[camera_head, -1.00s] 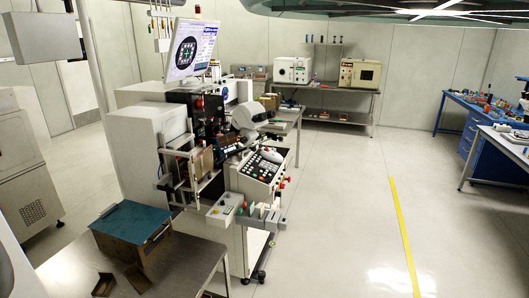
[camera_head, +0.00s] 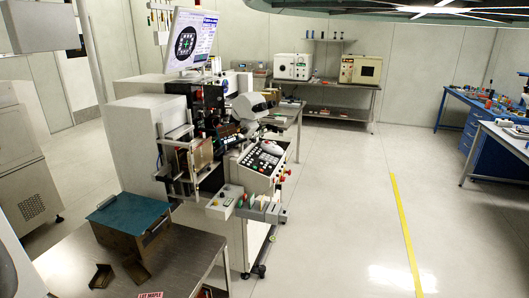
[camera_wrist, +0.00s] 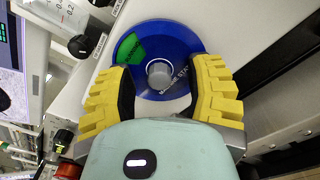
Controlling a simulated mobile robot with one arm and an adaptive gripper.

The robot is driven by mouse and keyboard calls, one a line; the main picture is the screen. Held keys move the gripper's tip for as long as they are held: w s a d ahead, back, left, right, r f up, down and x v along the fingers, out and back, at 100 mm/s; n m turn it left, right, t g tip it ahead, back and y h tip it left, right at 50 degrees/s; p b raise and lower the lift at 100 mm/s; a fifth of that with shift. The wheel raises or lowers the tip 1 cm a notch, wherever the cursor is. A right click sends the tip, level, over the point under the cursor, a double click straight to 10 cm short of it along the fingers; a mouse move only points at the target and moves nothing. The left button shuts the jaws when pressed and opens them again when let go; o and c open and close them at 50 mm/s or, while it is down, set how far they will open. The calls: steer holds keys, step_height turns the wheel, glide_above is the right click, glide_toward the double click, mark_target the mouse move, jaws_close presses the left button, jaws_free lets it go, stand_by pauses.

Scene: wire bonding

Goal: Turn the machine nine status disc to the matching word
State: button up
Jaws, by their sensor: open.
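The status disc (camera_wrist: 150,42) is round and blue, on a pale panel in the wrist view, with a green sector (camera_wrist: 129,50) at its upper left. A grey round knob (camera_wrist: 159,72) sits at its centre. White lettering on the disc is partly covered and too small to read surely. My gripper (camera_wrist: 162,82) is open, its yellow-padded fingers on either side of the knob and over the lower disc. I cannot tell whether they touch it. The lower edge of the disc is hidden behind my gripper.
A black knob (camera_wrist: 79,46) and labels lie left of the disc. The head view shows a bonding machine (camera_head: 140,130) with a monitor (camera_head: 190,38), and a steel table (camera_head: 185,262) bearing a teal-lidded box (camera_head: 128,212). The floor right of the machine is open.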

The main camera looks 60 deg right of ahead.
steer(key=shift+d, duration=0.1)
jaws_close()
steer(key=shift+m, duration=0.3)
steer(key=shift+f+m+b, duration=0.15)
steer(key=shift+m+b, duration=1.95)
steer(key=shift+m, duration=3.7)
steer(key=shift+f+m+b, duration=0.1)
steer(key=shift+m+b, duration=1.75)
steer(key=shift+m, duration=0.25)
